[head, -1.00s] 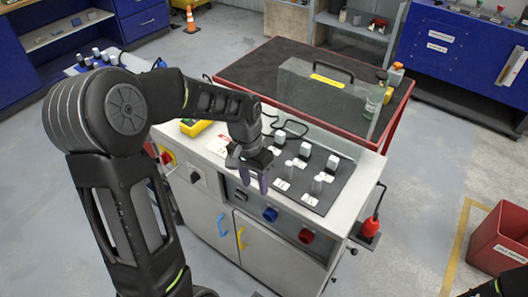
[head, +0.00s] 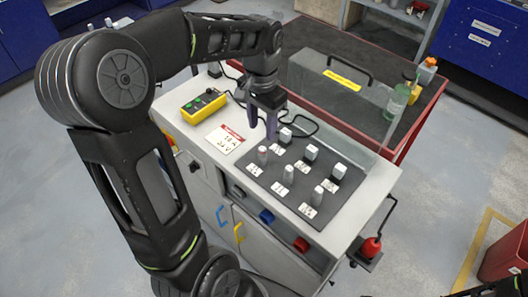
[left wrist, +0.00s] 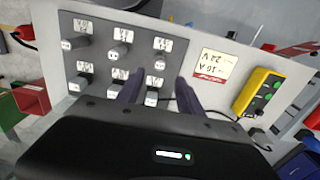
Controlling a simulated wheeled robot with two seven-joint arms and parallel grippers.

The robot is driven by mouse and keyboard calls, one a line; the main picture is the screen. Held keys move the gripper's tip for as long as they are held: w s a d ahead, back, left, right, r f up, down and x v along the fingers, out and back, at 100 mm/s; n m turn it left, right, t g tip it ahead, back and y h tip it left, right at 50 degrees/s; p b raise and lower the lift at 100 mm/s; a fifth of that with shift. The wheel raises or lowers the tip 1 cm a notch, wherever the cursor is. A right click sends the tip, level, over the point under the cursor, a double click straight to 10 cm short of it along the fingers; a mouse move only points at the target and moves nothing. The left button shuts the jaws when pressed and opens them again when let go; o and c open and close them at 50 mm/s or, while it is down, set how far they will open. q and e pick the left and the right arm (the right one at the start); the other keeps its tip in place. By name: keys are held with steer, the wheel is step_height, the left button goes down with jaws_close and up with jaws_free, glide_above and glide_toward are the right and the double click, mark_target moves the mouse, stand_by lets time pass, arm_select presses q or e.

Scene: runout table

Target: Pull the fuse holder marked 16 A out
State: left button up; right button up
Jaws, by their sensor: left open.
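The dark panel (head: 262,183) on the cabinet top carries two rows of fuse holders with small white labels, too small to read. The back row has white square-topped holders: left (head: 286,135), middle (head: 311,152) and right (head: 339,170). The front row has grey round ones: left (head: 262,155), middle (head: 288,173) and right (head: 317,195). A card (head: 225,139) beside the panel reads 16 A, 24 V. My left gripper (head: 262,124) is open and empty, near the back-left holder. In the left wrist view that holder (left wrist: 152,97) appears between its fingers (left wrist: 159,86).
A yellow button box (head: 203,105) sits left of the card. A black cable runs behind the panel. A clear guard with a handle (head: 348,73) stands behind the holders, beside a dark red-edged table (head: 330,45). The cabinet's front right corner is clear.

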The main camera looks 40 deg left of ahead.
mark_target(262, 148)
arm_select(q)
steer(key=shift+f, duration=0.15)
step_height(262, 148, down, 9)
steer(key=b, duration=0.6)
steer(key=shift+b, duration=0.4)
stand_by(0.6)
steer(key=shift+c, duration=0.4)
jaws_close()
stand_by(0.9)
steer(key=shift+r, duration=0.25)
steer(key=shift+r+p, duration=2.45)
steer(key=shift+r, duration=0.45)
